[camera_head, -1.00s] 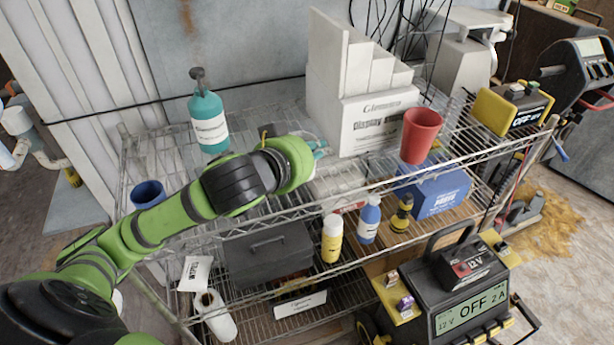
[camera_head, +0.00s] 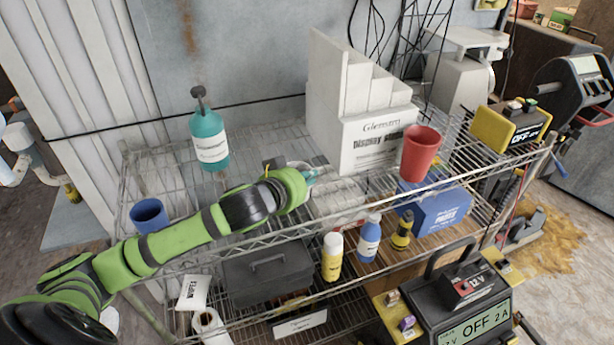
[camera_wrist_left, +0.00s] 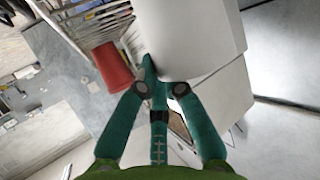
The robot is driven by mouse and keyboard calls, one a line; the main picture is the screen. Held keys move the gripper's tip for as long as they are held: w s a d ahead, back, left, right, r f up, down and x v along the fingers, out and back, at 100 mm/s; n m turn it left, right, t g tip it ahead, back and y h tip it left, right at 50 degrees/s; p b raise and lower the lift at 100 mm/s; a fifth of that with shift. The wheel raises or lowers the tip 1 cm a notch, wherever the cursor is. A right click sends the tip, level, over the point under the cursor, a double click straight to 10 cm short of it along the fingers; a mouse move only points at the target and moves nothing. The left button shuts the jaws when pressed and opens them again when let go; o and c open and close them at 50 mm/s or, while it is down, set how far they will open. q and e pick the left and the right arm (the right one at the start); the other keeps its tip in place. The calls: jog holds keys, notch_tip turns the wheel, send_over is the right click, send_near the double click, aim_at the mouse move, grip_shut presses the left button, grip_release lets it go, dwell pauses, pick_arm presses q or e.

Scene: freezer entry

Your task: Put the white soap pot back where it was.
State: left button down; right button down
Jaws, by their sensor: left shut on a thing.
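My left gripper (camera_head: 312,177) reaches in from the left over the top shelf of the wire rack, just left of the white display stand. I cannot tell whether the pot touches the shelf. My right gripper is not in view.
The wire rack's top shelf (camera_head: 163,178) holds a teal pump bottle (camera_head: 209,140), a blue cup (camera_head: 149,216), the white display stand (camera_head: 375,140) and a red cup (camera_head: 420,153). Bare mesh lies between the bottle and the stand. A black-yellow charger (camera_head: 455,300) stands in front.

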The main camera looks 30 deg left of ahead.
pick_arm(q)
jog(key=c, duration=1.3)
grip_release()
jog(key=shift+f, duration=0.1)
jog(key=shift+r, duration=0.2)
jog(key=shift+s, duration=0.4)
jog(key=p+v, duration=0.6)
jog(key=v, duration=0.5)
jog(key=shift+r, duration=0.2)
